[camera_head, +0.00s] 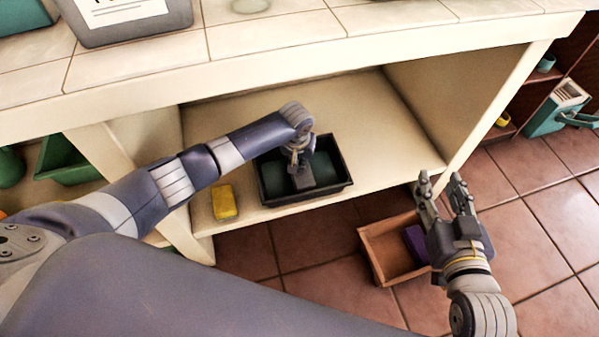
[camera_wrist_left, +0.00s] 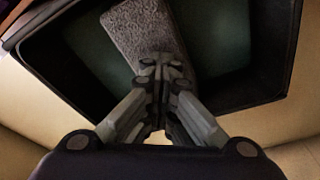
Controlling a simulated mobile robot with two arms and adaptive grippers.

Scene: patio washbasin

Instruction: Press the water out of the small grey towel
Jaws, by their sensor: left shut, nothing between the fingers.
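The small grey towel (camera_wrist_left: 138,28) lies as a flat strip in the black basin (camera_head: 343,189), and part of it shows in the head view (camera_head: 325,172). The basin stands on the cream shelf under the tiled counter; its dark rim also shows in the left wrist view (camera_wrist_left: 255,98). My left gripper (camera_head: 300,165) points down into the basin. In the left wrist view its fingertips (camera_wrist_left: 160,63) are together over the towel and hide part of it; I cannot tell whether they touch it. My right gripper (camera_head: 440,180) is open and empty, out in front of the shelf.
A yellow sponge (camera_head: 224,202) lies on the shelf left of the basin. A brown box (camera_head: 376,243) with a purple item (camera_head: 415,242) is on the tiled floor near my right gripper. The counter overhangs the shelf. The shelf right of the basin is clear.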

